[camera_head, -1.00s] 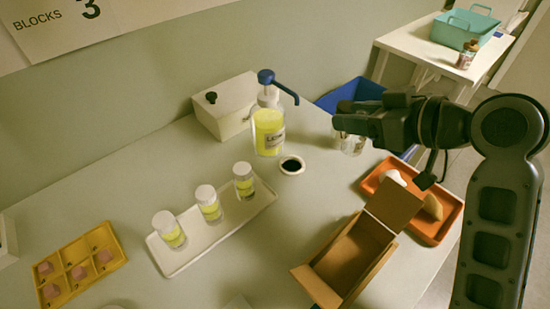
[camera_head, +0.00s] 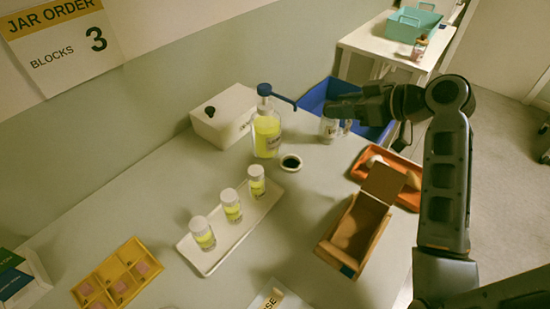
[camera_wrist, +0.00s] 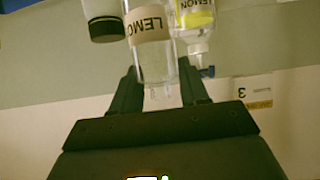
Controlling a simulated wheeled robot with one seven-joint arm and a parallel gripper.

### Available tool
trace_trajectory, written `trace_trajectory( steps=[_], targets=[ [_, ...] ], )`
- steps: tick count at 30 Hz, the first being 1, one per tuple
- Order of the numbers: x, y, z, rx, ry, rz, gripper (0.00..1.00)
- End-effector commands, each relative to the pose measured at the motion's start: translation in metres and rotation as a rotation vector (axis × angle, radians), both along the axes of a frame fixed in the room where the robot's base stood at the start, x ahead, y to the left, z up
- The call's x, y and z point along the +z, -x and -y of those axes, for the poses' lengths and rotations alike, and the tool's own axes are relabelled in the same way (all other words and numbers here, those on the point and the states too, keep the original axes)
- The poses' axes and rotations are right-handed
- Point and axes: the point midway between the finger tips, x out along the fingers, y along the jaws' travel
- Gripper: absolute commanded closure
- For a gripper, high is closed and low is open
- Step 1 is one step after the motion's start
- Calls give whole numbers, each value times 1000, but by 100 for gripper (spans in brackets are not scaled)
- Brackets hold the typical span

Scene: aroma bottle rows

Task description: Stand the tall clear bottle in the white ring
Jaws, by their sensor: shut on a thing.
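The tall clear bottle (camera_wrist: 155,55) stands between my fingers in the wrist view, its LEMON label upside down there. It looks empty. My gripper (camera_wrist: 160,75) is shut on it; in the head view my gripper (camera_head: 332,108) is above the bottle (camera_head: 328,130), at the back right of the table. I cannot tell whether its base touches the table. The white ring (camera_head: 291,168), with a dark centre, lies on the table to the left of and nearer than the bottle. It appears empty.
The yellow pump bottle (camera_head: 266,135) stands just behind the ring, its blue spout reaching toward my gripper. A dark-capped container (camera_wrist: 103,22) is beside the held bottle. A white tray (camera_head: 207,262) holds three yellow jars. An open carton (camera_head: 350,235) and orange tray (camera_head: 408,198) are at right.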

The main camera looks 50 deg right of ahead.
Motion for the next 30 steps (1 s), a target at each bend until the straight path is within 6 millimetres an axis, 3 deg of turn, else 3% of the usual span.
trace_trajectory(
  steps=[12, 16, 23, 30],
  targets=[
    [-54, -59, -56, 5, -1, 0, 89],
    [-64, -74, -69, 4, 0, 0, 89],
    [-71, -82, -76, 0, 0, 0, 89],
    [-99, -81, -76, 0, -1, -1, 89]
  ],
)
